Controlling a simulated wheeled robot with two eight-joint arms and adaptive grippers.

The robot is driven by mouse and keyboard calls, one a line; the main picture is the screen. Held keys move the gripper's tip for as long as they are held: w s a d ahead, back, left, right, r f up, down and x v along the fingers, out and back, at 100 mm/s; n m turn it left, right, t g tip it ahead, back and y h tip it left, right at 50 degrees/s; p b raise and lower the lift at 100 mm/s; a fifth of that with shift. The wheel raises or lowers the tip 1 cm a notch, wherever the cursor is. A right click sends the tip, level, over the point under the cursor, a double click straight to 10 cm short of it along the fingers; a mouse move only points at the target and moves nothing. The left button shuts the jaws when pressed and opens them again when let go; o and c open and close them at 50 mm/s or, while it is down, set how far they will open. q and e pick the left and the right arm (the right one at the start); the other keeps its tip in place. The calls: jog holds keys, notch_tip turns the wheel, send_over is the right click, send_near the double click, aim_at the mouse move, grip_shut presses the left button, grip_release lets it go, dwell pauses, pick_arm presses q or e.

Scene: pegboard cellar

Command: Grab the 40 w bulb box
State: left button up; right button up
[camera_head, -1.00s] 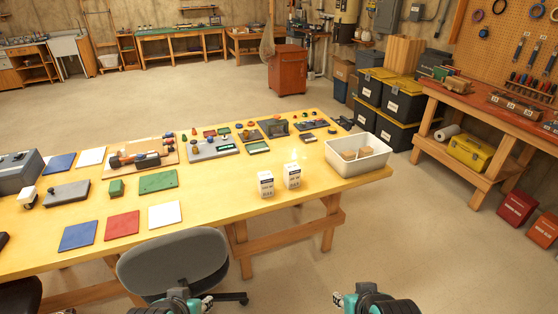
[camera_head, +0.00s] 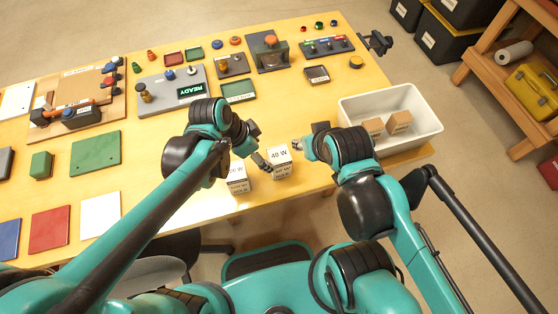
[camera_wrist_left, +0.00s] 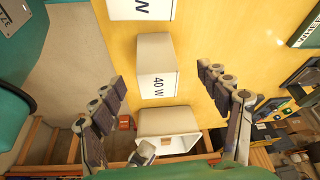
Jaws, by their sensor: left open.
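The 40 w bulb box (camera_head: 280,163) is a white upright carton with black print near the table's front edge. My left gripper (camera_head: 257,154) is just left of it, open and empty. In the left wrist view the box (camera_wrist_left: 156,66) appears ahead, in line with the gap between the open fingers (camera_wrist_left: 163,82). A second white bulb box (camera_head: 238,180) stands to its left; its label is partly hidden, and part of it shows in the left wrist view (camera_wrist_left: 141,9). My right gripper (camera_head: 304,149) is close on the right side of the 40 w box; its jaws are unclear.
A white bin (camera_head: 432,128) with small brown boxes stands at the table's right end. A control panel (camera_head: 170,91), a green mat (camera_head: 96,149) and coloured pads lie further left. A chair (camera_head: 150,274) is below the front edge.

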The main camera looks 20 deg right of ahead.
aim_at(276, 157)
pick_arm(q)
jog(key=d, duration=0.1)
jog(key=d+f+m, duration=0.1)
jog(key=d, duration=0.1)
jog(key=shift+d+f+m+g, duration=0.1)
jog(key=shift+f+m+g, duration=0.15)
jog(key=shift+m+g, duration=0.15)
jog(key=shift+s+d+f+b, duration=0.1)
jog(key=shift+d+f+b, duration=0.15)
jog(key=shift+f, duration=0.2)
jog(key=shift+s+d+f+b, duration=0.1)
jog(key=shift+f+b, duration=0.15)
jog(key=shift+f, duration=0.15)
jog(key=b+x, duration=0.1)
jog(key=x, duration=0.2)
jog(key=b+x, duration=0.1)
jog(key=x, duration=0.1)
jog(key=shift+w+d+b, duration=0.25)
jog(key=shift+d+b, duration=0.05)
jog(key=shift+b, duration=0.05)
jog(key=shift+w+d+f, duration=0.1)
jog(key=shift+d+f, duration=0.1)
jog(key=shift+f, duration=0.15)
jog(key=shift+r, duration=0.1)
jog(key=shift+c, duration=1.3)
jog(key=c, duration=1)
pick_arm(e)
jog(key=f, duration=0.3)
jog(key=shift+w+f, duration=0.25)
